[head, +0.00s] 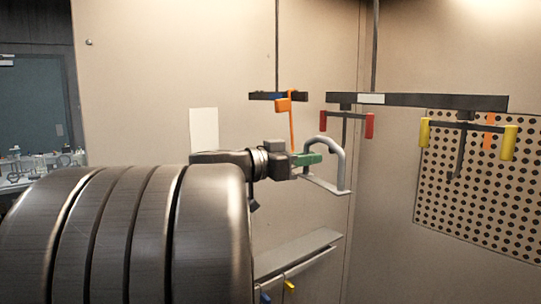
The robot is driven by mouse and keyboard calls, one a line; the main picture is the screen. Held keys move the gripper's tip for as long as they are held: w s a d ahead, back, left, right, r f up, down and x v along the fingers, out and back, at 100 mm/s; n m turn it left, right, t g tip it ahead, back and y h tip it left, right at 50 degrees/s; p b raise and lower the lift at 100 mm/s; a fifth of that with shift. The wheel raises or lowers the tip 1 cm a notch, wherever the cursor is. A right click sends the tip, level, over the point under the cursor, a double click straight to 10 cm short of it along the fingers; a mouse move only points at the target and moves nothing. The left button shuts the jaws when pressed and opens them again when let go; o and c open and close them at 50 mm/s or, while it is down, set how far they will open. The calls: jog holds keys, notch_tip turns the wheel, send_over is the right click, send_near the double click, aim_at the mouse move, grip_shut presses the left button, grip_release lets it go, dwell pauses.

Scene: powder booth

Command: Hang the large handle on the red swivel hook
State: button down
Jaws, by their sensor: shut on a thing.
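My gripper (303,160), near the middle of the head view, is shut on a large pale grey handle (341,155). The handle is a rounded loop with a long straight lower bar, held up in the air. A green piece shows at the grip; I cannot tell whether it belongs to the gripper or the handle. The red swivel hook (369,126) hangs under the left end of a dark horizontal bar (440,101). It has a dark crosspiece with a red piece at each end. The handle is lower than the hook and appears apart from it; depth is unclear.
A similar yellow-ended hook (508,143) hangs under the bar's right end. An orange hook (284,104) hangs from a shorter dark bar at left. Below is a grey ledge (296,253) with blue and yellow hooks. A perforated panel (480,185) is on the right wall.

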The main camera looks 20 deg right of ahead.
jog(key=shift+d, duration=0.15)
jog(key=shift+w+d+b, duration=0.3)
jog(key=shift+d+b, duration=0.15)
jog(key=shift+d, duration=0.2)
jog(key=shift+w+d+b, duration=0.3)
jog(key=shift+d+b, duration=0.15)
jog(key=shift+d, duration=0.25)
jog(key=shift+w+d+b, duration=0.3)
jog(key=shift+d+b, duration=0.15)
jog(key=shift+d, duration=0.2)
jog(key=shift+f+b, duration=0.75)
jog(key=shift+b, duration=0.55)
jog(key=c, duration=1.4)
grip_release()
jog(key=shift+o, duration=0.2)
jog(key=s+a+b, duration=0.2)
jog(key=a, duration=1.1)
jog(key=shift+s+a, duration=0.3)
